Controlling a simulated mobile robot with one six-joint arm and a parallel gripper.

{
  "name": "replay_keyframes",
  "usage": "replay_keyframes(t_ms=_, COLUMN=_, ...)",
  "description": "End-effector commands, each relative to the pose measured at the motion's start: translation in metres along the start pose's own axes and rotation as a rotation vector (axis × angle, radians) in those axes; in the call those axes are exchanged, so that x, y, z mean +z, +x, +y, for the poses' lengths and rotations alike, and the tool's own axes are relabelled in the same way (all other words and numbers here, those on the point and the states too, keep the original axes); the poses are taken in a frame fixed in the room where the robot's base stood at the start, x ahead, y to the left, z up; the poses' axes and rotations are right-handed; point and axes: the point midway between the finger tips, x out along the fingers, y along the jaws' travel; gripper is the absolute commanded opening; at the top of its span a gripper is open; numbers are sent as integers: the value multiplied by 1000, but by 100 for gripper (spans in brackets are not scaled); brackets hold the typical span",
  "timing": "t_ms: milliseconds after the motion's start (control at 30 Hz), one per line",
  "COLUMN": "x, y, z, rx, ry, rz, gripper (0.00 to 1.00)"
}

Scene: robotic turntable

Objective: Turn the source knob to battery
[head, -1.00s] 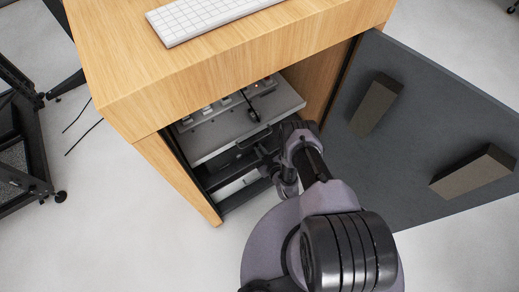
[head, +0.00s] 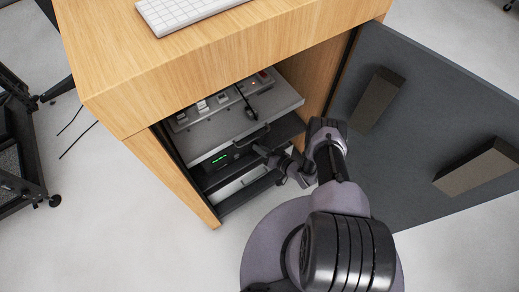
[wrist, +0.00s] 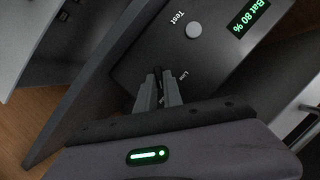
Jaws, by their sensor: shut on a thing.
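The source knob (wrist: 157,74) is a small dark part on a dark panel (wrist: 134,62) in the wrist view. My gripper (wrist: 160,88) is shut on it, and its fingers hide most of the knob. The word "Line" reads beside the fingers, and another label is partly covered. A lit green display (wrist: 249,17) on the panel reads "Bat 80 %". A round pale button (wrist: 193,30) sits by the word "Test". In the head view, my gripper (head: 262,151) reaches the dark unit inside the cabinet, and the green display (head: 220,160) shows left of it.
A grey control shelf (head: 225,128) with a handle overhangs the dark unit. The wooden cabinet (head: 150,85) encloses both. Its dark door (head: 420,130) stands open at right, with two blocks on it. A white keyboard (head: 195,12) lies on top.

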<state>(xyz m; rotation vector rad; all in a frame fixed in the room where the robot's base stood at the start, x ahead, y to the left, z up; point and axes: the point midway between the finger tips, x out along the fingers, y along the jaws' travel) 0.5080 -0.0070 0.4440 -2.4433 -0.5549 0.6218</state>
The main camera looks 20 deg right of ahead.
Motion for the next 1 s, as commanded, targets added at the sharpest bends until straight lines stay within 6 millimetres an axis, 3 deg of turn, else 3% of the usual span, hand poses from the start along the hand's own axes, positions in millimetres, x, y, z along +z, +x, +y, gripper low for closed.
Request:
replay_keyframes(t_ms=333, x=-2, y=1, z=1, rx=-53, ry=119, rz=4, gripper=0)
replay_keyframes(t_ms=900, x=-3, y=1, z=1, rx=-64, ry=143, rz=4, gripper=0)
replay_keyframes(t_ms=933, x=-3, y=1, z=1, rx=-64, ry=143, rz=4, gripper=15)
replay_keyframes(t_ms=1000, x=-2, y=1, z=1, rx=-64, ry=143, rz=4, gripper=29)
